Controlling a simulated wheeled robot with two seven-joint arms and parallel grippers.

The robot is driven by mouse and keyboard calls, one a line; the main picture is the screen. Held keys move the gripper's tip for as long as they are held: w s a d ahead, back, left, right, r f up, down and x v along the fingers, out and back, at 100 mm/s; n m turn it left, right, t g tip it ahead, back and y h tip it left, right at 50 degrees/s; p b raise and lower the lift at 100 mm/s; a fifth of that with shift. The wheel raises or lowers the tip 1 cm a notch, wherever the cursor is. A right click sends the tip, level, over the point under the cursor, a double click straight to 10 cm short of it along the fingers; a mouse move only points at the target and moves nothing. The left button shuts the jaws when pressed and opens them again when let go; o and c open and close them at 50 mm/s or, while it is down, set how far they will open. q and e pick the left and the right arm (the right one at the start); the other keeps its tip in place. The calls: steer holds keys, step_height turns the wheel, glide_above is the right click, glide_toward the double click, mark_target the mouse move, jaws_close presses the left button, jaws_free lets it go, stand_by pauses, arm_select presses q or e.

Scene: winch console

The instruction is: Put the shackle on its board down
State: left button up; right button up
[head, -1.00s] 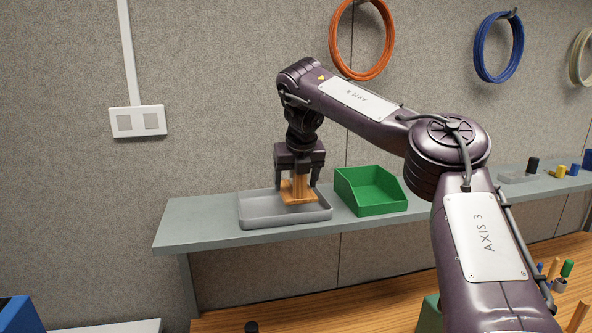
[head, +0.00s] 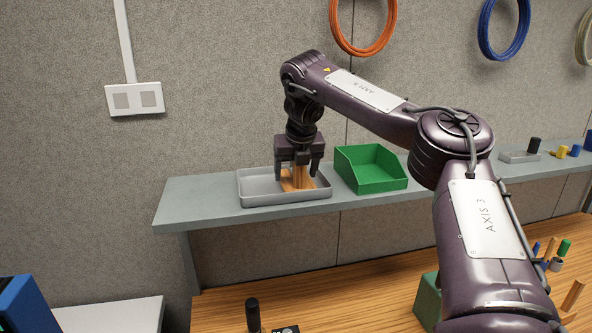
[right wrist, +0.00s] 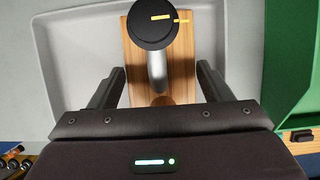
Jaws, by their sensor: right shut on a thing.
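The shackle's wooden board (head: 285,184) is inside the grey tray (head: 262,200) on the wall shelf, low between the tray's walls. I cannot tell whether it rests on the tray floor. In the right wrist view the board (right wrist: 183,72) lies below the jaws. A metal shackle part (right wrist: 157,70) stands on it, topped by a black round knob (right wrist: 152,24) with yellow marks. My right gripper (head: 297,175) points straight down and is shut on the shackle on its board, with a finger on either side. The fingers hide much of the shackle in the head view. My left gripper is out of view.
A green open bin (head: 372,172) stands on the shelf (head: 205,200) close to the tray's right side. Small parts stand farther right on the shelf. Below is a wooden bench (head: 360,280) with pegs at right. Coiled cables hang on the wall.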

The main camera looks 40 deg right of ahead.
steer(key=shift+f, duration=0.4)
steer(key=o, duration=1.3)
steer(key=shift+o, duration=0.2)
steer(key=shift+r, duration=0.1)
steer(key=shift+s+a+r, duration=0.1)
steer(key=shift+r, duration=0.25)
steer(key=v, duration=0.7)
steer(key=shift+f, duration=0.1)
